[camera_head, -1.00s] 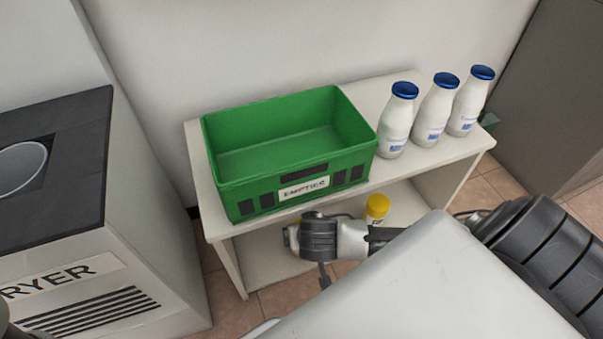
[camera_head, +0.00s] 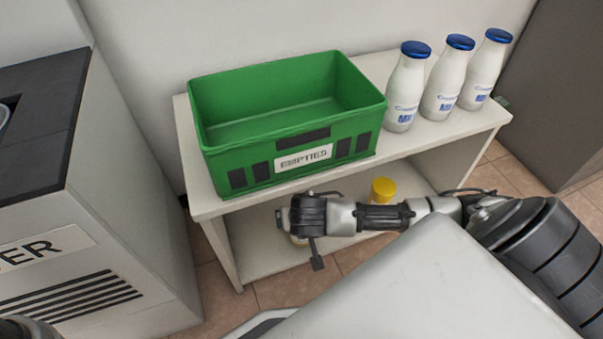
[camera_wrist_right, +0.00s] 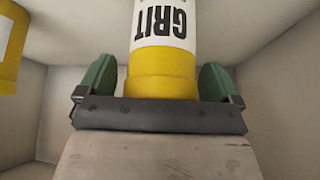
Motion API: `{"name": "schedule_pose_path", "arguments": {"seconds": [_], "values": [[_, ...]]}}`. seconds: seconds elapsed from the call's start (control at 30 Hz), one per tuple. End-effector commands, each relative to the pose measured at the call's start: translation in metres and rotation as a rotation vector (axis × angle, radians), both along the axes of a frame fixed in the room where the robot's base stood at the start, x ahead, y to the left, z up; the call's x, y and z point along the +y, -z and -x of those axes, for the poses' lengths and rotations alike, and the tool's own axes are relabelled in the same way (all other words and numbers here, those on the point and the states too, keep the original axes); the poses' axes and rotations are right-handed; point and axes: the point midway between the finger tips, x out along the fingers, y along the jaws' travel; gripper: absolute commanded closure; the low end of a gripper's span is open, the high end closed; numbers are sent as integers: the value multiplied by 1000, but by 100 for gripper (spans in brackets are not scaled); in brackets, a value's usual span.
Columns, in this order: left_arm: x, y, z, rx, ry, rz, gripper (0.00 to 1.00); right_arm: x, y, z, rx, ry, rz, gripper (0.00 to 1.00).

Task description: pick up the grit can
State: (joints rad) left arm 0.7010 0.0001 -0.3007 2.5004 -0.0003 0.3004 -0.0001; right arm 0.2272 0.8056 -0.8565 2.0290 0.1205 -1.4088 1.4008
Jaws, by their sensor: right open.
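The grit can (camera_wrist_right: 165,35), white with black "GRIT" lettering and a yellow end, shows in the right wrist view. It stands between the two green fingers of my right gripper (camera_wrist_right: 158,80), which is open with a finger on either side. I cannot tell whether the fingers touch it. In the head view my right arm reaches across the front of the shelf unit, at lower-shelf height. My left gripper is not in view.
A yellow-topped container (camera_head: 383,190) stands on the lower shelf behind my right arm. A green crate labelled "EMPTIES" (camera_head: 303,158) and three milk bottles (camera_head: 405,90) (camera_head: 446,80) (camera_head: 485,72) stand on the shelf top (camera_head: 440,140). A fryer (camera_head: 130,190) stands at left.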

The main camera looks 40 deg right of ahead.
Motion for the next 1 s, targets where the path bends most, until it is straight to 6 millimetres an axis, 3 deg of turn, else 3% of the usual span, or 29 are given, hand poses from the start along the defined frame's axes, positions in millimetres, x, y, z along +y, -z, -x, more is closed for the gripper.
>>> {"name": "schedule_pose_path", "arguments": {"seconds": [0.13, 0.57, 1.0], "values": [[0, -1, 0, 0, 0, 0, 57, 0, -1, 0, 0, 0, 0, 9], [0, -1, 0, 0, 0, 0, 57, 0, 0, 0, 1, 1, 0, 74], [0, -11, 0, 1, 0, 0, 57, -2, -9, -3, -1, 0, 0, 74]]}}
